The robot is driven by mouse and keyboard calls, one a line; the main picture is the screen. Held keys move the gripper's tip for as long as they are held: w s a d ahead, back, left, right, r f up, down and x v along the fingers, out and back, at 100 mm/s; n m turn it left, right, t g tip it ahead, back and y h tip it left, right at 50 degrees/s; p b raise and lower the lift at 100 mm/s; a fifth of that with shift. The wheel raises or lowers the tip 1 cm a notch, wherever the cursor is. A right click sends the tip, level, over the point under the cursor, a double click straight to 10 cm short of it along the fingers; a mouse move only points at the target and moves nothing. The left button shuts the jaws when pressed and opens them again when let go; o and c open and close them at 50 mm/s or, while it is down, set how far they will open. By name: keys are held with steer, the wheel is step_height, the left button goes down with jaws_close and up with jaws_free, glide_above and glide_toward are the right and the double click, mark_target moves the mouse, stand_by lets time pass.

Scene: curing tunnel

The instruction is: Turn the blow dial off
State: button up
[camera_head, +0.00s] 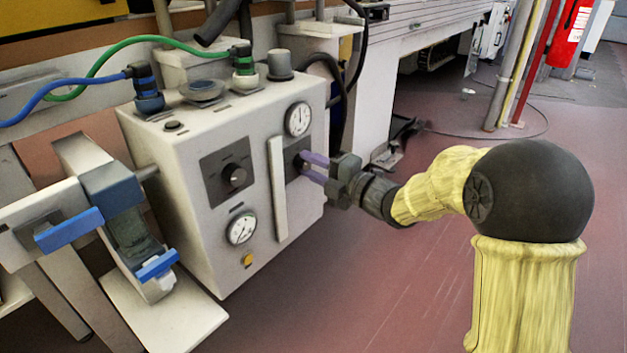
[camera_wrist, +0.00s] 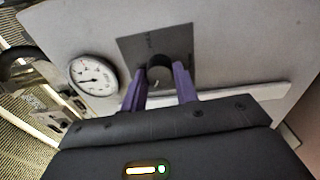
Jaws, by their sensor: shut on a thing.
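A white control box (camera_head: 185,215) has two dark dial plates on its front. My gripper (camera_head: 306,165), with purple fingers, is at the right-hand dial, shut on it. In the wrist view this dial (camera_wrist: 159,70) is a dark round knob with a light mark near its lower edge. My fingers (camera_wrist: 160,84) lie on either side of it. The lettering on its dark plate (camera_wrist: 133,46) is too blurred to read. The left-hand dial (camera_head: 235,175) is a black knob, free of my gripper.
A raised white bar (camera_head: 278,188) stands between the dials. A gauge (camera_head: 298,119) sits above my gripper and another (camera_head: 241,229) at lower left. A yellow button (camera_head: 247,260) is below. Blue and green hoses run on top. Floor at right is mostly clear.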

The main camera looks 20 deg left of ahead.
steer(key=n+b, duration=0.3)
steer(key=shift+s+f, duration=0.1)
steer(key=shift+f, duration=0.25)
steer(key=shift+r+n+b, duration=0.15)
steer(key=shift+n+b, duration=0.55)
steer(key=shift+n, duration=0.1)
steer(key=o, duration=1)
steer(key=shift+r, duration=0.1)
steer(key=shift+c, duration=0.2)
